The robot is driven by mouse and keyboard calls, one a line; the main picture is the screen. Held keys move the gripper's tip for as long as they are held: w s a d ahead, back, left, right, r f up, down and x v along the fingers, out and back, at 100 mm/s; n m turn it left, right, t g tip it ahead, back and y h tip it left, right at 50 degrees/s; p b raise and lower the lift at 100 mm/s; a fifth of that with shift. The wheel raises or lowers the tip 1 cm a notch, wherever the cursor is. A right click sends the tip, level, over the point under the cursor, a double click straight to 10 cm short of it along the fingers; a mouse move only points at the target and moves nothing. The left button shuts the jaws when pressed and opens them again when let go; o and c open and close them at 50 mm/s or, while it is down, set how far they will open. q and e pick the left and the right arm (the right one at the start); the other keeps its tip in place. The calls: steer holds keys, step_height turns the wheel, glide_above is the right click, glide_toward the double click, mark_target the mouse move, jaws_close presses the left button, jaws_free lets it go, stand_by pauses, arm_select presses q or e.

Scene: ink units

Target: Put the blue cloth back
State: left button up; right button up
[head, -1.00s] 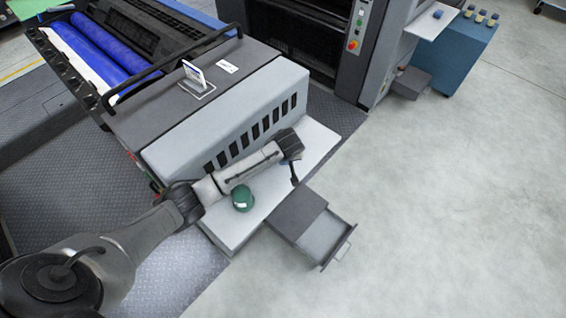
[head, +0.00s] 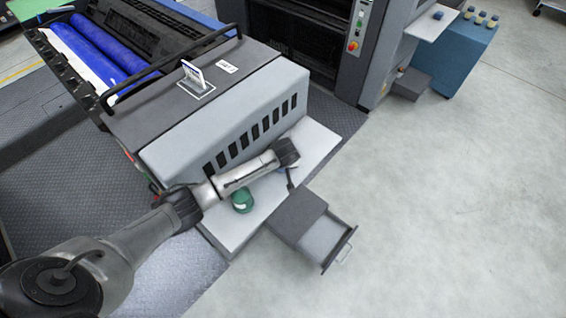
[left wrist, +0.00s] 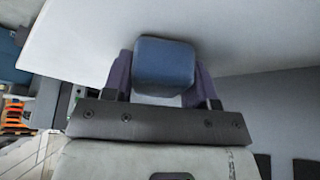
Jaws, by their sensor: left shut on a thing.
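The blue cloth (left wrist: 165,62) shows in the left wrist view as a rounded, folded blue block. My left gripper (left wrist: 164,75) is shut on it, with a purple finger on either side. Behind it in that view is a pale flat surface. In the head view my left gripper (head: 291,181) is small and dark, above the pale ledge (head: 315,145) of the grey machine, close to the grey drawer box. The cloth is hard to make out there. My right gripper is in neither view.
A green round container (head: 242,199) stands on the ledge left of the gripper. An open drawer (head: 322,240) sticks out of the grey box (head: 298,212). A small dark blue item (head: 438,14) lies on a far white shelf. The floor on the right is clear.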

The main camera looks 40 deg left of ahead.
arm_select(q)
steer(key=o, duration=1)
steer(key=shift+f, duration=0.15)
steer(key=shift+c, duration=0.2)
steer(key=p+v, duration=0.3)
steer(key=v, duration=0.9)
steer(key=s+d+f+m+h, duration=0.1)
steer(key=s+d+f+m, duration=0.2)
steer(key=s+d, duration=0.3)
steer(key=s+d+f+m+h, duration=0.1)
steer(key=s+d+f+m, duration=0.15)
steer(key=s, duration=0.55)
steer(key=s+d+r+m, duration=0.1)
steer(key=s+m, duration=0.1)
steer(key=s, duration=0.7)
steer(key=s+d+r+m+h, duration=0.1)
steer(key=s+r+m, duration=0.1)
steer(key=s, duration=0.8)
steer(key=shift+d+m, duration=0.4)
steer(key=shift+m, duration=0.25)
steer(key=shift+w+r, duration=0.1)
